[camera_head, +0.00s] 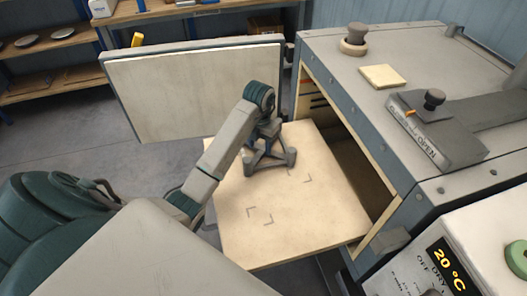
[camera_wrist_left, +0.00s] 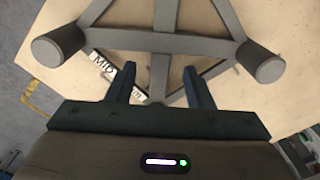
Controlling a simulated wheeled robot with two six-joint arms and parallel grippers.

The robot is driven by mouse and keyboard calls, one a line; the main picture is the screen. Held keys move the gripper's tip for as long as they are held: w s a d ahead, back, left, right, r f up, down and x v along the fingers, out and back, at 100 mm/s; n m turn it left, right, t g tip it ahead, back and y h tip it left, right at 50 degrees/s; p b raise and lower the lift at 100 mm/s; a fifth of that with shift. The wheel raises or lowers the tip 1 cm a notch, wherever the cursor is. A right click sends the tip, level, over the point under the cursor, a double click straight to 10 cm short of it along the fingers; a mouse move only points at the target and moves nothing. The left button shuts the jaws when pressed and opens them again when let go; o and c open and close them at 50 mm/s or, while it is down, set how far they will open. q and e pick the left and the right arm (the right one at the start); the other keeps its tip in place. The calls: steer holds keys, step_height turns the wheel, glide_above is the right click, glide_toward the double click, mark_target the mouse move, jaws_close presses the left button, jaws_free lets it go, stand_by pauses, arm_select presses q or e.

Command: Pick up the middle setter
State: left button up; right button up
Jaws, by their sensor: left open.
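The middle setter (camera_head: 289,157), a grey triangular frame with round feet, stands on the pale wooden shelf (camera_head: 235,235) in front of the dryer. In the left wrist view the setter (camera_wrist_left: 166,43) fills the top, with its bars and two round feet showing. A white label (camera_wrist_left: 103,64) starting "MID" lies by it, partly hidden. My left gripper (camera_wrist_left: 158,88) is open, its two fingers reaching toward the frame's near bars. From the head view it is right above the setter, which it partly hides; I cannot tell whether they touch. My right gripper is not in view.
Corner marks (camera_head: 260,216) show on the bare front of the shelf.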

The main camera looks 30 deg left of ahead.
arm_select(q)
step_height(320, 180, down, 3)
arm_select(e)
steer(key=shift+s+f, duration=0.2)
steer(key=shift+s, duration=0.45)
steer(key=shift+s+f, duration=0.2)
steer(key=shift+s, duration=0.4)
arm_select(q)
jaws_close()
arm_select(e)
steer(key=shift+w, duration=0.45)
arm_select(q)
steer(key=shift+r, duration=0.1)
steer(key=shift+w+r, duration=0.1)
steer(key=shift+r, duration=0.4)
step_height(320, 180, up, 8)
steer(key=p, duration=0.7)
step_height(320, 180, up, 8)
steer(key=p, duration=0.8)
glide_above(260, 153)
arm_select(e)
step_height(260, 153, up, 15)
